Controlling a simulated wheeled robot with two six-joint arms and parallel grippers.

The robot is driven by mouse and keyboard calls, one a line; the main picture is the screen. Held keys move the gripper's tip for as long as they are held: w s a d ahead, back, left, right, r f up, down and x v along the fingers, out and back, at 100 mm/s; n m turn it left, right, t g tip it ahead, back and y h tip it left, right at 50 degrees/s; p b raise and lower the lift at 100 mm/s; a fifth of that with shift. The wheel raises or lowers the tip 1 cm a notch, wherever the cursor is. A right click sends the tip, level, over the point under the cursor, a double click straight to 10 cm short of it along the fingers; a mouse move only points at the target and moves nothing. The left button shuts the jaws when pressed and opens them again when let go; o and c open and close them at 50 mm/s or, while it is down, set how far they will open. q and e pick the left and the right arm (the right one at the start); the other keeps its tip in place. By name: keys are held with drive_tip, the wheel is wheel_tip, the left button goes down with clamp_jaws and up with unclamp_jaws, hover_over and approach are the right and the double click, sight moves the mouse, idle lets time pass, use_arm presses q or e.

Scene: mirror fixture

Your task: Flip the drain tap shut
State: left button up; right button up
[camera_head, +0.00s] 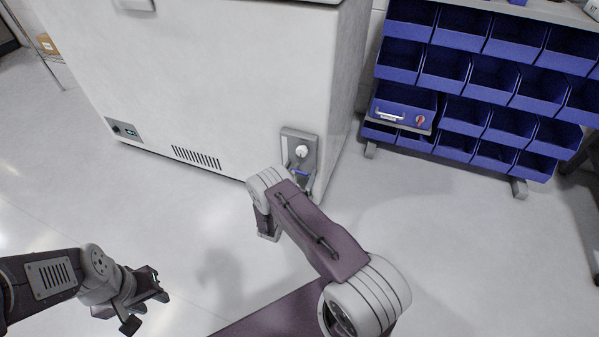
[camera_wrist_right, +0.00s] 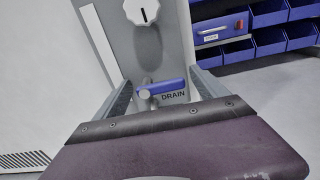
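The drain tap has a blue lever handle (camera_head: 301,172) on a grey panel (camera_head: 312,141) low on the white chest freezer (camera_head: 220,85). In the right wrist view the blue lever (camera_wrist_right: 166,87) lies crosswise, tilted slightly, on a grey metal stem (camera_wrist_right: 145,95), above the word DRAIN. My right gripper (camera_wrist_right: 162,82) is open, with one finger to each side of the tap; I cannot tell whether either finger touches it. In the head view my right arm partly hides this gripper. My left gripper (camera_head: 147,309) is open and empty above the floor at lower left.
A white round knob (camera_head: 301,151) sits on the panel above the lever, also in the right wrist view (camera_wrist_right: 141,11). A rack of blue bins (camera_head: 468,75) stands at right, holding a blue box with a red knob (camera_head: 420,120). The floor between is clear.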

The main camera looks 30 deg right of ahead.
drive_tip(key=shift+s+a+r+p, duration=0.1)
drive_tip(key=shift+s+a+p, duration=0.05)
drive_tip(key=shift+a+p, duration=0.15)
drive_tip(key=p+v, duration=0.4)
drive_tip(key=v, duration=0.4)
drive_tip(key=shift+s, duration=0.25)
drive_tip(key=shift+a, duration=0.1)
